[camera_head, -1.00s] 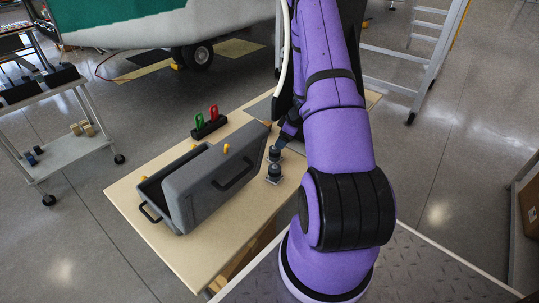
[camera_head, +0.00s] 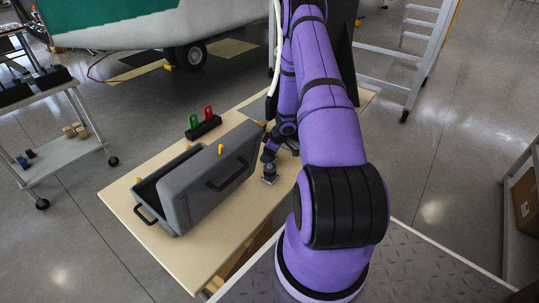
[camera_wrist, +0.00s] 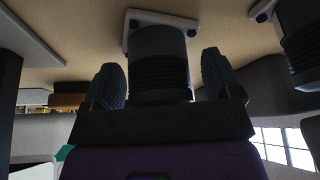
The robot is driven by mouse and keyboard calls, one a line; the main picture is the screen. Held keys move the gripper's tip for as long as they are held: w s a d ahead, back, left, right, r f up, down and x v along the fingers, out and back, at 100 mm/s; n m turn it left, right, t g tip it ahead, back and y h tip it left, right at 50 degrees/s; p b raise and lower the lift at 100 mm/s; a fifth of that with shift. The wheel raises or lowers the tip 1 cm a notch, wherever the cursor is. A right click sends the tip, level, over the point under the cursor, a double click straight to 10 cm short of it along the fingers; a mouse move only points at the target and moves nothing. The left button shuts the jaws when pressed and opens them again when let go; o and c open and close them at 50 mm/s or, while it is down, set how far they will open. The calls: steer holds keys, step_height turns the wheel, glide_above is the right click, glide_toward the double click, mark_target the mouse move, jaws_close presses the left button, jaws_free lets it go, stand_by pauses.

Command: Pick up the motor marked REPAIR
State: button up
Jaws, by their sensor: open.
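My gripper (camera_wrist: 163,80) is open, with one blue-padded finger on each side of a dark ribbed motor (camera_wrist: 160,62) on a light square base plate. I cannot tell whether the fingers touch it. A second dark motor (camera_wrist: 302,40) stands to the right in the wrist view, partly cut off by the frame edge. In the head view my gripper (camera_head: 271,154) is low over the table, right of the grey case, and one small motor (camera_head: 269,175) shows just in front of it. The other motor is hidden there. No REPAIR marking is legible on either motor.
The open grey case (camera_head: 192,190) stands close left of the motors on the wooden table (camera_head: 222,240). A black holder (camera_head: 204,128) with a green and a red tag sits behind it. A ladder (camera_head: 415,60) and a cart (camera_head: 70,155) stand beyond the table.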

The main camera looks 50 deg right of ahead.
steer(key=c, duration=1.3)
steer(key=shift+r, duration=0.1)
